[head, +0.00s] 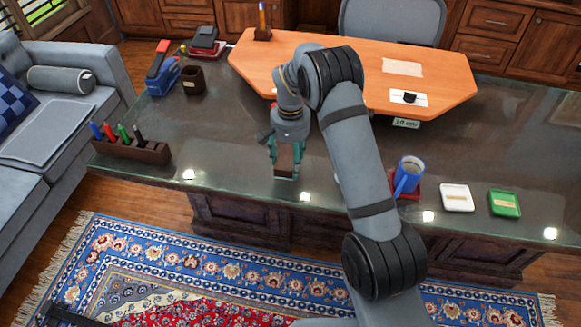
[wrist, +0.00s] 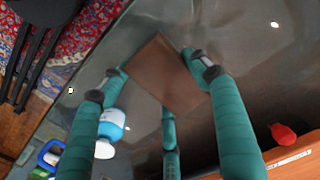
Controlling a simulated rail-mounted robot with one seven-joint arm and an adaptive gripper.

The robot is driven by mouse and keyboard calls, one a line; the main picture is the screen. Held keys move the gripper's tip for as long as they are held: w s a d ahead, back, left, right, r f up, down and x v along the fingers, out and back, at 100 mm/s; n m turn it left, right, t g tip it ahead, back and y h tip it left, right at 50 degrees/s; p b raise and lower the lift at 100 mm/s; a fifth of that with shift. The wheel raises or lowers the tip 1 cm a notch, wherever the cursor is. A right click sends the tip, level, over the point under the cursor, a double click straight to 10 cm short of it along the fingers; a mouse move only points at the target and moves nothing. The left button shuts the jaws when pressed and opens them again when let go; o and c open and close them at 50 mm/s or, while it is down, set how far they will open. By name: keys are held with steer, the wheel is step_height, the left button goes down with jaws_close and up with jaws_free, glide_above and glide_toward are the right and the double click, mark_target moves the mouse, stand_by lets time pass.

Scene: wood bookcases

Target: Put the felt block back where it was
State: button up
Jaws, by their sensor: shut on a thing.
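The felt block (head: 286,158), brown with a greyish lower end in the head view, is between the fingers of my gripper (head: 285,153). My gripper is shut on it above the front part of the dark glossy desk (head: 240,150). In the wrist view the brown face of the block (wrist: 163,75) shows between the teal fingers of my gripper (wrist: 170,85). I cannot tell whether the block's lower end touches the desk.
A marker holder (head: 135,150) stands front left. A blue mug (head: 410,172), a white tray (head: 457,197) and a green tray (head: 504,203) are to the right. An orange board (head: 450,92) lies behind, bearing cards and a black item (head: 409,97).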

mark_target(291, 159)
steer(key=shift+f+p, duration=0.3)
steer(key=shift+f, duration=1.55)
steer(key=shift+f, duration=0.1)
steer(key=shift+f, duration=0.15)
steer(key=o, duration=1.1)
steer(key=shift+r, duration=0.2)
step_height(291, 159, up, 12)
steer(key=shift+r+b, duration=0.1)
steer(key=shift+b, duration=0.4)
